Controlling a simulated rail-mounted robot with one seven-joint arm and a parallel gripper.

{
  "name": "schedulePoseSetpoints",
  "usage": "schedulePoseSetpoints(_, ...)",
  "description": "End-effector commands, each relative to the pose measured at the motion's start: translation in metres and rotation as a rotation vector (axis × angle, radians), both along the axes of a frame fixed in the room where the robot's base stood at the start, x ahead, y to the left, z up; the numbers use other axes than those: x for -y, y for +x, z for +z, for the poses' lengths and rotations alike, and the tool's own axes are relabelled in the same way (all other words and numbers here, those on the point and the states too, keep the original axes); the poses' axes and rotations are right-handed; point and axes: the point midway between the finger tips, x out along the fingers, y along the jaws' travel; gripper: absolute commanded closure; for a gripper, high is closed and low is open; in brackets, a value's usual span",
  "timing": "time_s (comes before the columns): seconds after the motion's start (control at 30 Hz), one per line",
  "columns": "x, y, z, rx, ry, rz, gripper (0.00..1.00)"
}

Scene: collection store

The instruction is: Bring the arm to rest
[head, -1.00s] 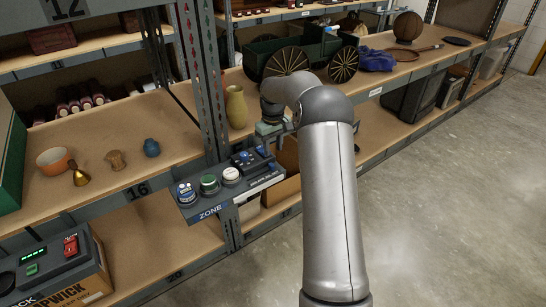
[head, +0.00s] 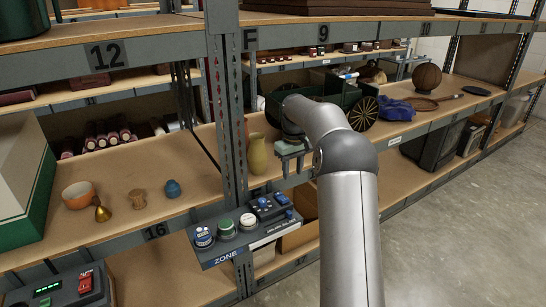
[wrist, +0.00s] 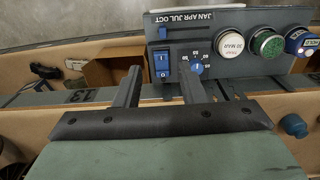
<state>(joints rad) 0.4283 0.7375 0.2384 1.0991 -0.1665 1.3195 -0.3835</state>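My arm reaches from the bottom right of the head view toward the shelves. My gripper (head: 292,168) hangs in front of the shelf edge, just right of a tan vase (head: 257,153) and above the back right of the ZONE control panel (head: 240,238). In the wrist view, my gripper (wrist: 160,82) has its two fingers apart with nothing between them. The control panel (wrist: 225,75) lies beyond the fingertips, with a blue rocker switch, a blue knob and white, green and blue buttons. The fingers partly overlap its lower edge in that view; contact cannot be told.
A dark green wagon (head: 350,108) with spoked wheels stands behind my arm. An orange bowl (head: 78,195), a brass bell (head: 102,209) and a blue jar (head: 173,188) sit on the left shelf. Metal uprights frame the bays. The concrete floor (head: 440,240) at right is clear.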

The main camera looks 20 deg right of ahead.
Motion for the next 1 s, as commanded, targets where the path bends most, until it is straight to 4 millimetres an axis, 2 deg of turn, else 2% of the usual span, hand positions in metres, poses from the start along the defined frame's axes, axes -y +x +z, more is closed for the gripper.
schedulePoseSetpoints(0.2, -0.001, 0.000, 0.001, 0.000, 0.000, 0.001, 0.64)
schedulePoseSetpoints(0.27, -0.014, -0.007, 0.016, 0.000, -0.007, 0.006, 0.64)
schedulePoseSetpoints(0.37, -0.043, -0.028, 0.045, -0.001, -0.019, 0.013, 0.64)
schedulePoseSetpoints(0.47, -0.081, -0.066, 0.080, -0.001, -0.036, 0.013, 0.64)
schedulePoseSetpoints(0.57, -0.117, -0.116, 0.110, 0.004, -0.046, 0.000, 0.64)
schedulePoseSetpoints(0.7, -0.157, -0.200, 0.138, 0.011, -0.047, -0.035, 0.64)
schedulePoseSetpoints(0.8, -0.176, -0.262, 0.146, 0.018, -0.034, -0.067, 0.64)
schedulePoseSetpoints(0.9, -0.189, -0.316, 0.145, 0.024, -0.017, -0.096, 0.64)
schedulePoseSetpoints(1.0, -0.196, -0.357, 0.139, 0.027, 0.000, -0.120, 0.64)
